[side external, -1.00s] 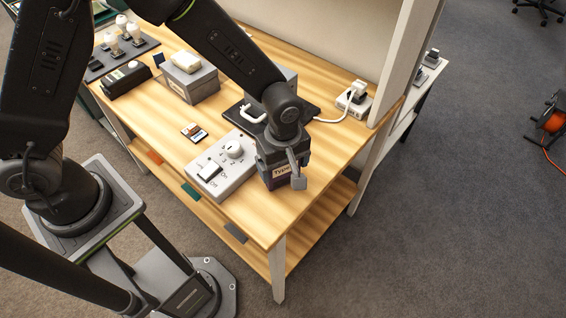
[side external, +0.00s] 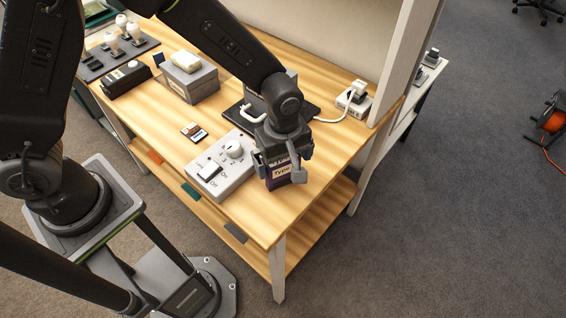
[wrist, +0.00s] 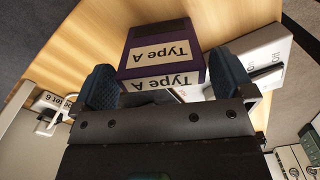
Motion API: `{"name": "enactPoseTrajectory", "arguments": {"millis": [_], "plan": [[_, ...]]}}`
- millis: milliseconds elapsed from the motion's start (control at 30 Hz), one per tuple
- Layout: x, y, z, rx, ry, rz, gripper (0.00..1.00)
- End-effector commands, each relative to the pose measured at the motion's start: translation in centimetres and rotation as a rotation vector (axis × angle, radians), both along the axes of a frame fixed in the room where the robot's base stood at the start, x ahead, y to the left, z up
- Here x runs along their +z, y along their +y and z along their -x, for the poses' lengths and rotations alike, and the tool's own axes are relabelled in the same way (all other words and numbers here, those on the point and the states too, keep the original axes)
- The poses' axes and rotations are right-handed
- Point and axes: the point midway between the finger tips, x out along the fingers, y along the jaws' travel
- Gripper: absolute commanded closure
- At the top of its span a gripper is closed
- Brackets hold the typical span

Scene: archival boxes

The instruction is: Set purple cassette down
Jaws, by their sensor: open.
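The purple cassette (side external: 281,174) with a white "Type A" label is on the wooden table near its front right corner, beside the switch box. In the wrist view the purple cassette (wrist: 164,52) lies between my two fingers, its label upside down. My gripper (side external: 281,172) is above and around it, pointing down, with the jaws open. In the wrist view my gripper (wrist: 163,84) shows a finger on each side of the cassette. The gripper hides part of the cassette in the side view.
A grey switch box (side external: 222,165) with a dial stands just left of the cassette. A small card (side external: 194,132) lies farther left. A grey box (side external: 190,78) and a dark board (side external: 236,113) with a white handle are behind. The table's front right edge is close.

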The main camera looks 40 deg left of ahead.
Motion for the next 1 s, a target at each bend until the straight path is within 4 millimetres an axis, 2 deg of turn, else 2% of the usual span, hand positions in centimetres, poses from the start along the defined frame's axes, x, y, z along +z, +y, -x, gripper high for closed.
{"name": "enactPoseTrajectory", "arguments": {"millis": [200,400,567,767,867,1000], "plan": [[4.9,0.0,-0.1,0.0,-0.006,0.002,0.0],[8.4,0.0,0.0,0.0,-0.004,0.002,0.0],[9.8,0.0,0.0,0.0,-0.001,0.0,0.0],[10.2,0.1,0.0,-0.002,-0.001,0.0,0.0],[11.1,0.7,0.2,-0.033,-0.018,0.007,0.0],[14.6,3.6,1.2,-0.175,-0.084,0.023,0.0]]}}
